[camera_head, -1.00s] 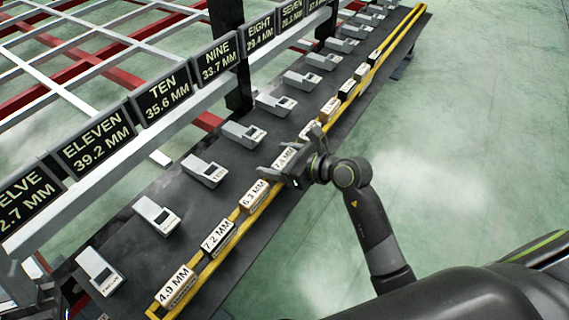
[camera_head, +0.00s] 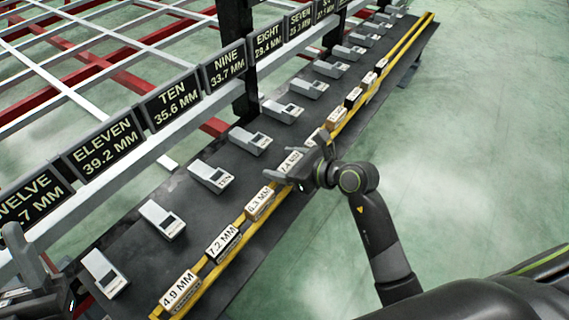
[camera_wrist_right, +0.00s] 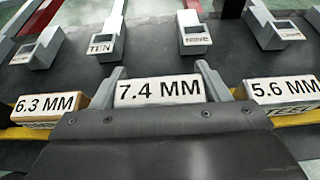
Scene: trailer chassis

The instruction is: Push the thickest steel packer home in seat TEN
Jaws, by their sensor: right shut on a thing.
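My right gripper (camera_head: 297,160) is shut on the packer marked 7.4 MM (camera_head: 289,161). In the right wrist view the same packer (camera_wrist_right: 160,90) sits between the two fingers, its label facing the camera. It is in line with the yellow rail's row; I cannot tell whether it is lifted. Seat TEN (camera_head: 211,177) is a grey block with a dark window, apart from the packer, across the black shelf. It also shows in the right wrist view (camera_wrist_right: 98,42). My left gripper (camera_head: 35,275) is at the lower left edge, partly cut off; its jaws are unclear.
The yellow rail (camera_head: 408,39) holds other packers, including 6.3 MM (camera_head: 260,203), 7.2 MM (camera_head: 222,243) and 4.9 MM (camera_head: 180,291). Seat NINE (camera_wrist_right: 194,38) is right of TEN in the wrist view. A sign reading TEN 35.6 MM (camera_head: 171,101) hangs behind. Bare black shelf lies between seats and rail.

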